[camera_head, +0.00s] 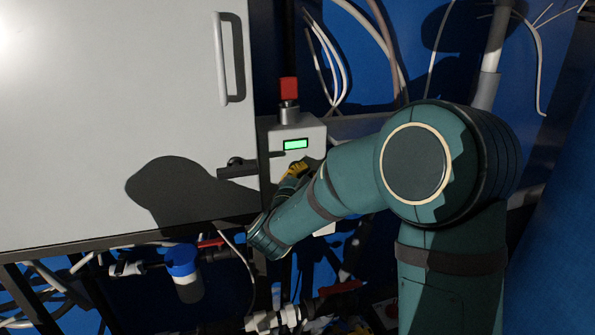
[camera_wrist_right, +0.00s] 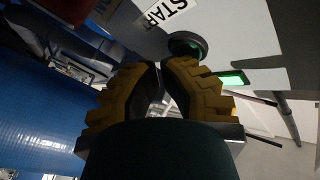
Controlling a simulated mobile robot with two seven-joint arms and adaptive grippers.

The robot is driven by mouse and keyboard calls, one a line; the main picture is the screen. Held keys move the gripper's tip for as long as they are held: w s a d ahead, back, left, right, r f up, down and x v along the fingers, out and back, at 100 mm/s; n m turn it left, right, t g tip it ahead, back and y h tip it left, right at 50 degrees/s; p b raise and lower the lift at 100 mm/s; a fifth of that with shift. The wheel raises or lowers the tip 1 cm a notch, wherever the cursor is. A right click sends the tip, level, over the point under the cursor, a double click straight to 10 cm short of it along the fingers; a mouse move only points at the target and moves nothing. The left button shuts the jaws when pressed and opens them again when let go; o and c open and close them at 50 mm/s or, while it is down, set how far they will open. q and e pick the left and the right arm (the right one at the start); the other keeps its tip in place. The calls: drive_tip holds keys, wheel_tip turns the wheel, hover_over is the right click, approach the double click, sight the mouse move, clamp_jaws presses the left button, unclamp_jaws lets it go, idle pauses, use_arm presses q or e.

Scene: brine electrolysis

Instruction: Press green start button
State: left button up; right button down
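The start button (camera_wrist_right: 187,46) shows in the right wrist view as a dark green round knob beside a "START" label (camera_wrist_right: 165,14). It sits on a pale control box (camera_head: 312,134) with a lit green display (camera_head: 296,144), which also shows in the wrist view (camera_wrist_right: 232,79). My right gripper (camera_wrist_right: 162,66) has yellow fingers with tips together and nothing seen between them. The tips are just short of the button in the picture; I cannot tell whether they touch it. In the head view the right gripper (camera_head: 296,170) is at the box front, and the button is hidden. My left gripper is out of view.
A large white cabinet door (camera_head: 110,110) with a grey handle (camera_head: 232,60) fills the left. A red-capped fitting (camera_head: 288,90) stands above the box. A blue-topped filter (camera_head: 183,270) and pipes lie below. Cables hang against the blue wall behind.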

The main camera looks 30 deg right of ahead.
drive_tip(key=shift+s, duration=0.15)
drive_tip(key=shift+s+a, duration=0.2)
drive_tip(key=shift+s, duration=0.55)
drive_tip(key=s, duration=0.2)
drive_tip(key=s+a, duration=0.1)
drive_tip(key=s, duration=0.1)
drive_tip(key=shift+s+a+b, duration=0.1)
drive_tip(key=shift+s+b, duration=0.3)
idle(0.9)
